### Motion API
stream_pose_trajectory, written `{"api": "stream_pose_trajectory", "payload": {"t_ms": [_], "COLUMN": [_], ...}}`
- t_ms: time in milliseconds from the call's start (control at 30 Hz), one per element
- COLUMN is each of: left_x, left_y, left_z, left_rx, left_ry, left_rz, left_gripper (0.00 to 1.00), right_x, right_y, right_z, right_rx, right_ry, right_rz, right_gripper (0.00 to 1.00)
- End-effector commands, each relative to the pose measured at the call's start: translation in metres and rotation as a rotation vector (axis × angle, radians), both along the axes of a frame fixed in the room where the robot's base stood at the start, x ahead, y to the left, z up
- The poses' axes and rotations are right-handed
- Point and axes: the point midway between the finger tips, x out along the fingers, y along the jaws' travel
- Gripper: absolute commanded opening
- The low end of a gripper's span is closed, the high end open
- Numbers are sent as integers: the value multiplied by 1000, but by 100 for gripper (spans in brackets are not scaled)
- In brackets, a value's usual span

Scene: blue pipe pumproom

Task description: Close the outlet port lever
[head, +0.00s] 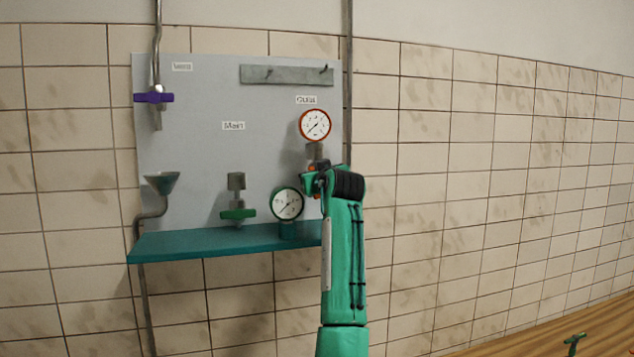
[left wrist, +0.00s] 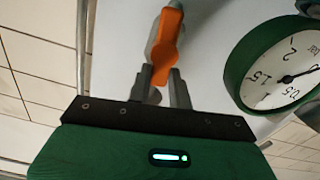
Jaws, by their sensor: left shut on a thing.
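The orange outlet lever (left wrist: 167,45) sits between the two grey fingers of my left gripper (left wrist: 160,80) in the left wrist view. The fingers are shut on its lower part, and its upper end shows above them. In the head view the lever is mostly hidden behind my left gripper (head: 318,180), with only bits of orange showing. It lies below the red-rimmed gauge (head: 315,125) under the outlet label (head: 306,99). My right gripper is not in view.
A green-rimmed gauge (head: 288,203) stands close left of my gripper; it also shows in the left wrist view (left wrist: 285,75). A teal shelf (head: 200,245) runs below. A green valve handle (head: 238,214), purple valve handle (head: 154,97) and funnel (head: 161,182) are further left.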

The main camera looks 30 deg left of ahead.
Motion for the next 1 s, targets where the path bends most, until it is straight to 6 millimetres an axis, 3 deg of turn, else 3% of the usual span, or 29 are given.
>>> {"api": "stream_pose_trajectory", "payload": {"t_ms": [100,400,1000], "left_x": [-2,-7,-15], "left_y": [2,6,13], "left_z": [-5,-6,-16], "left_rx": [-67,-252,-622], "left_ry": [-81,-298,-730], "left_rz": [0,-1,0], "left_gripper": [0,0,0], "right_x": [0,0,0], "right_y": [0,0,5], "right_z": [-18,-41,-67], "right_rx": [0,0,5], "right_ry": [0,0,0], "right_rz": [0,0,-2], "right_gripper": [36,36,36]}}
